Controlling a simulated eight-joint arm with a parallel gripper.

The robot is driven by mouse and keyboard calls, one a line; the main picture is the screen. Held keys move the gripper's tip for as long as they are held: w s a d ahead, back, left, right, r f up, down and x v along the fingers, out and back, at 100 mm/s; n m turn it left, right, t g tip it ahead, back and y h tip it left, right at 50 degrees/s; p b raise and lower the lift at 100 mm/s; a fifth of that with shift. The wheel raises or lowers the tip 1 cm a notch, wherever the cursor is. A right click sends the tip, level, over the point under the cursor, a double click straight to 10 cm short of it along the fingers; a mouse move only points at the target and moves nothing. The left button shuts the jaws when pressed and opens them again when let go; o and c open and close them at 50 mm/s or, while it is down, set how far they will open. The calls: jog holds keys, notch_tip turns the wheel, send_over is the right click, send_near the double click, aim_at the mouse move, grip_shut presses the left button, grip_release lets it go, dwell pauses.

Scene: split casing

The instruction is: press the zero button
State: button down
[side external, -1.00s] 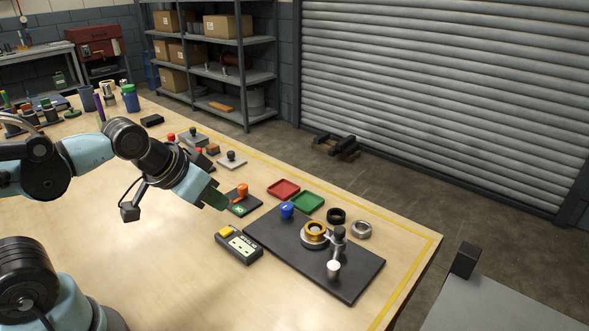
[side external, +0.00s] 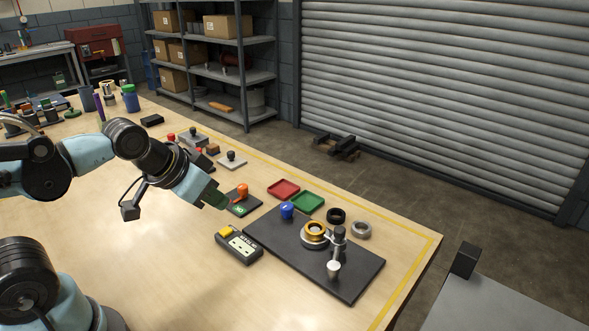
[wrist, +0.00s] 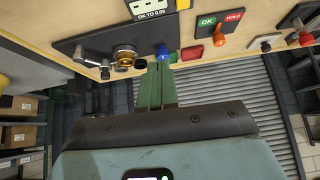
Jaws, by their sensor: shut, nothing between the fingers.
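A black readout box (side external: 239,246) with a pale face lies on the table, and a raised yellow button (side external: 227,232) sits at its upper left end. No zero marking is legible. Part of the box (wrist: 152,10) shows at the top edge of the wrist view, with a bit of the yellow button (wrist: 183,4). My gripper (side external: 222,205) is above the table, up and left of the box, apart from it. Its green fingers (wrist: 155,68) are together and empty in the wrist view, pointing toward the table things.
A black plate (side external: 345,283) carries a blue knob (side external: 287,210) and a gauge stand with a brass ring (side external: 315,231). An orange lever (side external: 242,190) stands on an OK/HOLD base close to my fingers. Red (side external: 283,189) and green (side external: 308,202) trays lie behind. Table left of the box is clear.

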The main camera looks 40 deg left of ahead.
aim_at(223, 233)
jog(key=shift+w+a+f+m+t+y, duration=0.15)
jog(key=shift+w+a+m+t, duration=0.45)
jog(key=shift+m, duration=0.65)
jog(key=shift+w+a+m+t+y, duration=0.15)
jog(key=shift+w+a+m, duration=0.3)
jog(key=shift+a+m, duration=0.7)
jog(key=shift+w+a+f+m+t+y, duration=0.1)
jog(key=shift+w+a+m+t+y, duration=0.3)
jog(key=shift+m, duration=1)
jog(key=shift+w+a, duration=0.1)
jog(key=shift+a, duration=0.05)
jog(key=shift+f, duration=4.25)
jog(key=shift+r, duration=2.45)
jog(key=shift+g, duration=0.25)
